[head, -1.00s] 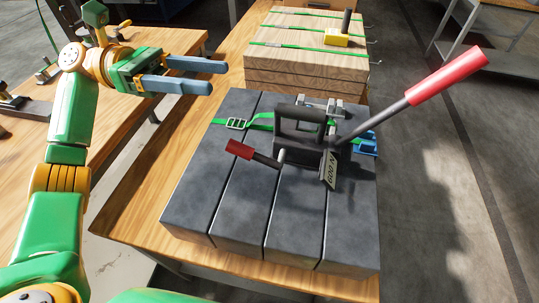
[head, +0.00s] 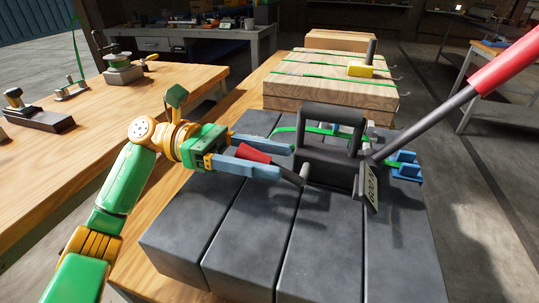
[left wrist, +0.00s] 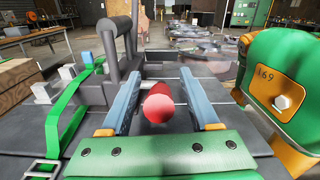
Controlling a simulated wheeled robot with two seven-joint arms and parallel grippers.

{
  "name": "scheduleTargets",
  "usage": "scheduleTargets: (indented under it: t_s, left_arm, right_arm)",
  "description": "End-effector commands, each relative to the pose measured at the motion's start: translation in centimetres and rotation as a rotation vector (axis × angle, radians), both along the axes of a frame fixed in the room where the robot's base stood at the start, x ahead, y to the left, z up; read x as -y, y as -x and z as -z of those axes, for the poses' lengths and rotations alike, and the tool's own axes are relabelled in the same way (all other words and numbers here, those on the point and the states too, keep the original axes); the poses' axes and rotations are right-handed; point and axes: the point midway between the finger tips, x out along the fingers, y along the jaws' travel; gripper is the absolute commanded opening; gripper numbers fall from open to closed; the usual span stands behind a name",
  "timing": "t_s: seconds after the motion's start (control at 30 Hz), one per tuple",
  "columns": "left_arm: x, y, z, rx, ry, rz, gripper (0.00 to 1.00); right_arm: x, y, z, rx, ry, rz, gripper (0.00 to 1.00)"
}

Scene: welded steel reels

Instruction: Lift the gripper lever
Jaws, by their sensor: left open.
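The gripper lever is a short dark rod with a red grip (head: 253,153), sticking out to the left from the black strapping tool (head: 330,150). My left gripper (head: 285,160) is open, its two blue fingers on either side of the lever. In the left wrist view the red grip (left wrist: 159,103) sits end-on between the two fingers (left wrist: 156,95), with gaps visible beside it. A long lever with a red handle (head: 508,58) rises to the right of the tool. My right gripper does not show.
The tool rests on dark grey blocks (head: 245,235) bound by a green strap (head: 285,130). Strapped wooden blocks (head: 300,93) with a yellow-based tool (head: 360,70) stand behind. A wooden bench (head: 150,90) with metal tools is at the left.

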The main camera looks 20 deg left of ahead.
Motion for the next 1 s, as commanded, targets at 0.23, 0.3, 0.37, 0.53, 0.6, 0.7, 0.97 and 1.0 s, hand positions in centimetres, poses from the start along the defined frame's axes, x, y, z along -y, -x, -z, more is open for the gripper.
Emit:
scheduleTargets:
  t_s: [0.23, 0.3, 0.37, 0.53, 0.6, 0.7, 0.97, 1.0]
  left_arm:
    - [0.40, 0.00, 0.05, 0.000, 0.000, -0.001, 0.62]
    - [0.39, 0.00, 0.05, 0.000, 0.000, -0.001, 0.48]
    - [0.38, 0.00, 0.05, 0.000, 0.000, -0.001, 0.32]
    - [0.37, 0.00, 0.05, 0.000, 0.000, -0.001, 0.00]
    - [0.37, 0.00, 0.05, 0.000, 0.000, -0.001, 0.00]
    - [0.36, 0.00, 0.05, 0.000, 0.000, -0.001, 0.00]
    - [0.36, 0.00, 0.05, 0.000, 0.000, -0.001, 0.00]
    - [0.36, 0.00, 0.05, 0.000, 0.000, -0.001, 0.00]
  right_arm:
    - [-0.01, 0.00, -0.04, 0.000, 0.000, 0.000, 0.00]
    - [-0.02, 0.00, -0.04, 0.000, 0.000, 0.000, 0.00]
    - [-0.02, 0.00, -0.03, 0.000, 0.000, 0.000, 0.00]
    - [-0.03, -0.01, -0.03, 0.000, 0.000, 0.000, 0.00]
    - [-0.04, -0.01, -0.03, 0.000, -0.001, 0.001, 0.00]
    - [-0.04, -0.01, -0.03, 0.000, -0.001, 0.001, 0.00]
    - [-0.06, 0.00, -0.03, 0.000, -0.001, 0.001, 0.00]
    - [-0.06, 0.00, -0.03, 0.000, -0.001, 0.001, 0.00]
